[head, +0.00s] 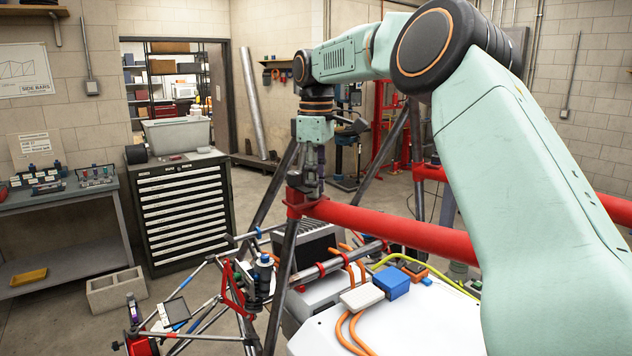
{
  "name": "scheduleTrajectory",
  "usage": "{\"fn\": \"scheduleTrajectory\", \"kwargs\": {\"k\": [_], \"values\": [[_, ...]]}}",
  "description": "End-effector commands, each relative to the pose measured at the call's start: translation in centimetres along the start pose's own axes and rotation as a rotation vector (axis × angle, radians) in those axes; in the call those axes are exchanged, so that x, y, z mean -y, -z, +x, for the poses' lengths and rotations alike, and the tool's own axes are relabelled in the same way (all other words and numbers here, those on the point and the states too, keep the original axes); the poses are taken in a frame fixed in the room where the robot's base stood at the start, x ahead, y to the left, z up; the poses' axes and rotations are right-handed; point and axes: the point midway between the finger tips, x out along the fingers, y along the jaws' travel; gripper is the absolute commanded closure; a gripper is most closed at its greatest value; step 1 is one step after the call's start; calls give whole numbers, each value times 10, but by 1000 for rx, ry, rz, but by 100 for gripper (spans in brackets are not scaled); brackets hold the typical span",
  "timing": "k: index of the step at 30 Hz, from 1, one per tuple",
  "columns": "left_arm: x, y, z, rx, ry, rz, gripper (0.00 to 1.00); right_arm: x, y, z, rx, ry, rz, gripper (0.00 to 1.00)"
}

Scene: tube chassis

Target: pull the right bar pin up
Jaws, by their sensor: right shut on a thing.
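My right arm reaches in from the right, and its gripper (311,184) points down at the left end of the thick red bar (395,230). The gripper is shut on the bar pin, which is mostly hidden between the fingers. The fingertips are just above the red bracket (297,204) where the bar meets the dark frame tubes. I cannot tell how far the pin stands out of the bracket. My left gripper does not show.
Dark tubes (282,285) run down from the bracket. A white panel (425,325) with orange hoses and a blue connector (392,283) lies below the bar. A drawer cabinet (184,210) and a workbench (60,196) stand at the left. Open floor lies behind the frame.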

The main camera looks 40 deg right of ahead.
Motion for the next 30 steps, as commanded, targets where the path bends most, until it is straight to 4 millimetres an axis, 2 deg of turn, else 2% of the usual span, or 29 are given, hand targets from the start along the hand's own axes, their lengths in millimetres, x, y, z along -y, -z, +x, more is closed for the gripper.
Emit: {"fn": "scheduleTrajectory", "kwargs": {"k": [8,18,27,28,30], "values": [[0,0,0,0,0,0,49,0,0,-2,1,-2,0,100],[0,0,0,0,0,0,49,-1,0,-35,1,-3,0,100],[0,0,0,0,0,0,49,-1,0,-40,-4,-8,0,100],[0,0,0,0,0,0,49,-1,0,-40,-4,-9,0,74],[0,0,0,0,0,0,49,-1,0,-40,-4,-9,0,68]]}}
